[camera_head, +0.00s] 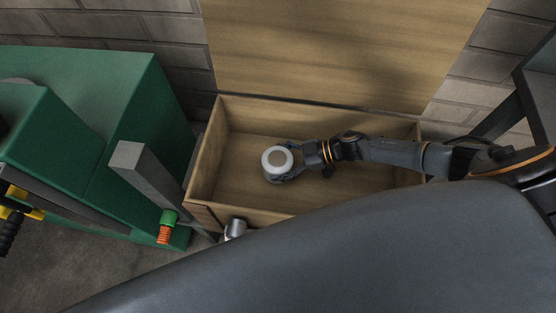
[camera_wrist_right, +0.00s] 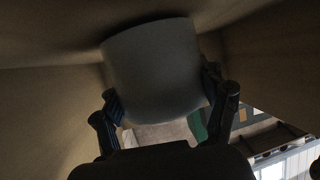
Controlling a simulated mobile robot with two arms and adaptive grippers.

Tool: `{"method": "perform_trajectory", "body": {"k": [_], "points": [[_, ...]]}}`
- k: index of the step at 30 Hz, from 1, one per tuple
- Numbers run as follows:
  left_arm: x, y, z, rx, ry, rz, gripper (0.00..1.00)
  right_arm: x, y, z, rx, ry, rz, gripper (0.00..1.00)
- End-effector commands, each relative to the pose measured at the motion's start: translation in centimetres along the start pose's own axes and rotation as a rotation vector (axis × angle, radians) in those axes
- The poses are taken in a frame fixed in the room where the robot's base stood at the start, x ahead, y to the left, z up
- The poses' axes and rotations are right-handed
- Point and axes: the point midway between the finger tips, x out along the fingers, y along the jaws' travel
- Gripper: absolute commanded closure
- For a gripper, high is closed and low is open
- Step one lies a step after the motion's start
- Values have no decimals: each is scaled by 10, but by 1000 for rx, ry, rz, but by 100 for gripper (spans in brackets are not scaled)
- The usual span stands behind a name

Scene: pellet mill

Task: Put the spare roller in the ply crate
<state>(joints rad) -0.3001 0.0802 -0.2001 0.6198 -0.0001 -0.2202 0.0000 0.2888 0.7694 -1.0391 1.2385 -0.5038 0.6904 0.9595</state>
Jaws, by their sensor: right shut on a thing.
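The spare roller (camera_head: 277,159) is a pale cylinder with a tan round centre on its top face. My right gripper (camera_head: 284,172) is shut on it, inside the outline of the ply crate (camera_head: 330,203). In the right wrist view the roller (camera_wrist_right: 155,70) sits between both fingers of the gripper (camera_wrist_right: 165,95), near the crate's walls. I cannot tell whether the roller touches the crate floor. The crate is an open wooden box with its lid (camera_head: 340,45) raised at the back. My left gripper is not in view.
A green machine (camera_head: 85,90) stands at the left, with a grey post (camera_head: 150,180) and a green and orange part (camera_head: 166,226) near the crate's left end. A small metal cylinder (camera_head: 235,229) is at the crate's front edge. The crate's right half looks empty beneath my arm.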

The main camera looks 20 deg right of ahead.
Motion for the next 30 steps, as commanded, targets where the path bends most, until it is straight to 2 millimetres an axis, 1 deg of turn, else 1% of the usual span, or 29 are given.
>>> {"method": "perform_trajectory", "body": {"k": [1, 3, 4, 5, 6, 7, 17, 20, 23, 30], "points": [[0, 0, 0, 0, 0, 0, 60, 1, 2, -3, -2, 8, 0, 90], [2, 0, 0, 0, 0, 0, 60, 2, 2, -1, -2, 8, 0, 90], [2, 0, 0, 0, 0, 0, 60, 1, 0, 3, 0, -1, 0, 23], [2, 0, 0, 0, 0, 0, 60, 1, 0, 2, 0, -1, 0, 17], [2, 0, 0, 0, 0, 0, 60, 1, 0, 2, 0, -1, 0, 9], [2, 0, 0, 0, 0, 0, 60, 1, 0, 2, 0, -1, 0, 5], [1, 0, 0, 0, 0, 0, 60, 0, 0, 2, 0, -1, 0, 5], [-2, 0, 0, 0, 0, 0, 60, -4, 0, -1, 1, -2, 0, 5], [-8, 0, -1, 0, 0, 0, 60, -18, 0, -1, 3, -4, 1, 5], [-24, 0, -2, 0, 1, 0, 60, -69, 0, -2, 2, -5, 1, 5]]}}
